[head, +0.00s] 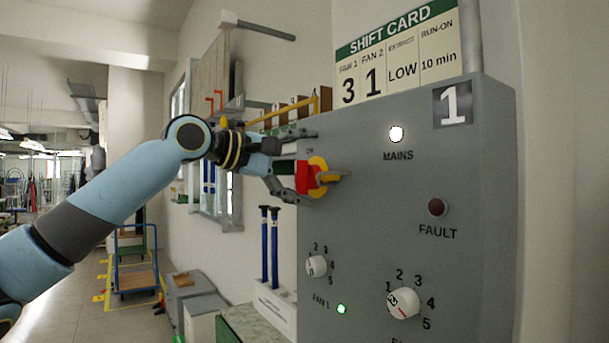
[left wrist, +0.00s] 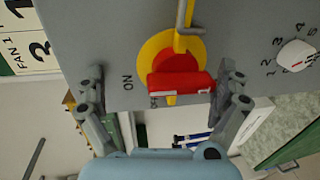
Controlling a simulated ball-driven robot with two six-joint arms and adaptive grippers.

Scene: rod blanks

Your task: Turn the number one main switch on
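The main switch on the grey panel marked 1 has a red handle (head: 305,177) on a round yellow plate (head: 319,163). In the left wrist view the red handle (left wrist: 180,85) lies crosswise over the yellow plate (left wrist: 152,52). The word ON is beside it; a second label is partly hidden by the handle. A yellow piece with a grey bar (left wrist: 186,22) sticks out from the switch. My left gripper (head: 309,168) is open around the handle, one finger on each side. In the left wrist view (left wrist: 163,78) both fingers look apart from it. My right gripper is not in view.
The panel (head: 370,230) also carries a lit white MAINS lamp (head: 396,133), a dark FAULT lamp (head: 437,207), a lit green lamp (head: 341,309), and two white numbered knobs (head: 317,266) (head: 403,302). A shift card (head: 397,58) stands above. Blue-handled rods (head: 269,245) stand left of the panel.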

